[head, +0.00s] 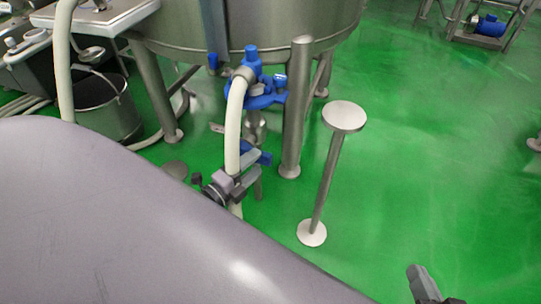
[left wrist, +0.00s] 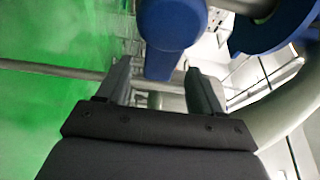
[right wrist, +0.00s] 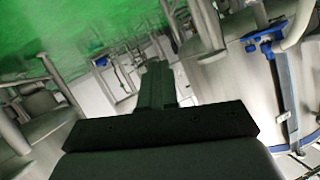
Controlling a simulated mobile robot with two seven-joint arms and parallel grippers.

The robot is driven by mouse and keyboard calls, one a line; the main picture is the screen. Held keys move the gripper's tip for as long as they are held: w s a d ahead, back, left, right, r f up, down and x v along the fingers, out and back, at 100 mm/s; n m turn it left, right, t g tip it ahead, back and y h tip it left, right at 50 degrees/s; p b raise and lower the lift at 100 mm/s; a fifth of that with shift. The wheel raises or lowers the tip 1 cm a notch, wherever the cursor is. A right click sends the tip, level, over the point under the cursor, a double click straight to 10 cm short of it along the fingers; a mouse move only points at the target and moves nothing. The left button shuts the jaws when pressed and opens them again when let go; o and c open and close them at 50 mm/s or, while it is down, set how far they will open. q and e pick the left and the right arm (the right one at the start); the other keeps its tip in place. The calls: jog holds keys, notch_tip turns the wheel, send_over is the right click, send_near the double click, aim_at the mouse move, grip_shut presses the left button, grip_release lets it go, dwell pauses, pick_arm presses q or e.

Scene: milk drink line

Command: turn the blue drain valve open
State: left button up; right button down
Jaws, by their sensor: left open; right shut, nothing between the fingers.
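Blue valve parts (head: 252,60) sit under the steel tank, with a blue clamp-like piece (head: 268,95) just below. A smaller blue piece (head: 264,157) shows lower, beside my left gripper (head: 250,162). In the left wrist view a blue lever-like part (left wrist: 172,30) reaches down between the fingertips of my open left gripper (left wrist: 160,82); I cannot tell whether they touch it. Another blue part (left wrist: 275,25) is at upper right. The hose partly hides the valve in the head view. My right gripper (head: 420,278) is shut and empty, far from the valve; its fingers (right wrist: 155,85) are together.
A cream hose (head: 235,120) runs down beside the valve. A tank leg (head: 297,110) and a round-topped steel stand (head: 345,116) are to the right. A bucket (head: 105,108) stands at left. Green floor (head: 440,150) is open on the right.

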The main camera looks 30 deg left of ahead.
aim_at(259, 160)
pick_arm(q)
jog(key=shift+w+d+b, duration=0.25)
jog(key=shift+w+b, duration=0.05)
jog(key=shift+w, duration=1.15)
jog(key=shift+w+d+b, duration=0.2)
jog(key=shift+w+b, duration=0.05)
jog(key=shift+w, duration=1.2)
grip_shut()
